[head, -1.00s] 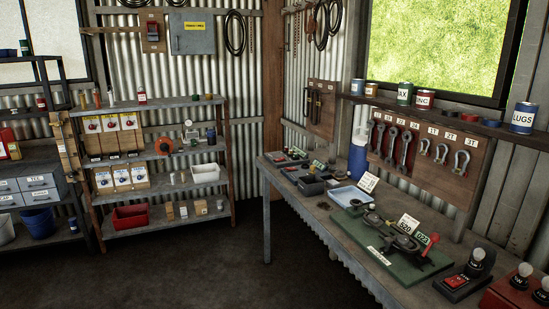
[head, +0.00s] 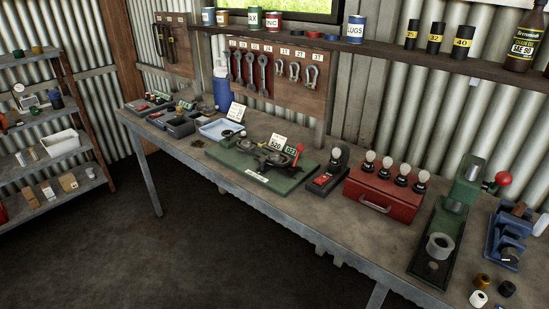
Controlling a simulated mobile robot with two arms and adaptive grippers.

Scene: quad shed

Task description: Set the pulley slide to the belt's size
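A green board (head: 238,172) lies on the workbench at the middle of the view, with a white label on its front edge. Dark round pulley-like parts (head: 272,158) sit on it, with a small red-tipped lever (head: 299,147) at the right. A white number card (head: 278,142) and a small green tag (head: 291,150) stand behind these parts; I cannot read them surely. A dark ring, perhaps a belt (head: 230,133), shows near the blue tray. I cannot make out the slide's setting. Neither of my grippers is in view.
The workbench (head: 190,152) also holds a blue tray (head: 214,130), a switch box with a bulb (head: 327,178), a red box with bulbs (head: 384,192), a green press (head: 436,232) and a blue vise-like tool (head: 508,240). Floor in front is clear.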

